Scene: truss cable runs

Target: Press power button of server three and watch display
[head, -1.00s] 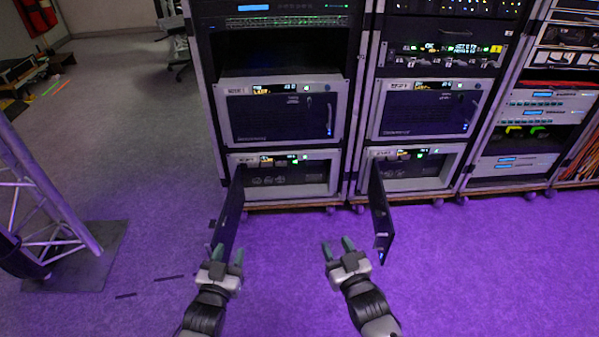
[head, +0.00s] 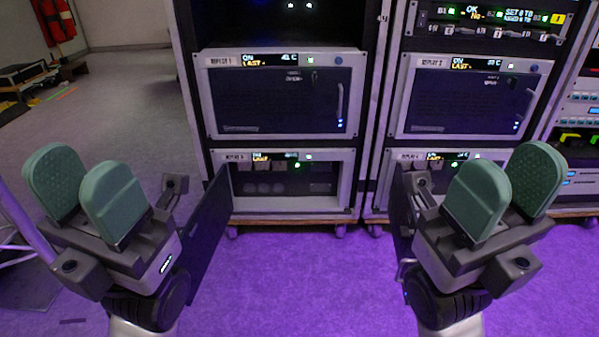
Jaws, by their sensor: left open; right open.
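The lower server in the left rack (head: 330,203), whose small label seems to read REPLAY 3, has its dark front door (head: 203,235) swung open toward me. Its lit display (head: 270,157) shows yellow and white text too small to read fully, with green lights beside it. I cannot make out which part is its power button. My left gripper (head: 85,188) is open and empty, raised at the left, in front of and left of that door. My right gripper (head: 508,185) is open and empty at the right, in front of the right rack.
REPLAY 1 (head: 280,105) sits above, closed. In the right rack, REPLAY 2 (head: 470,103) is closed and the lower server's door (head: 403,215) hangs open, partly behind my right arm. Purple-lit floor (head: 310,280) between the two open doors is clear. A truss (head: 25,225) stands at the left edge.

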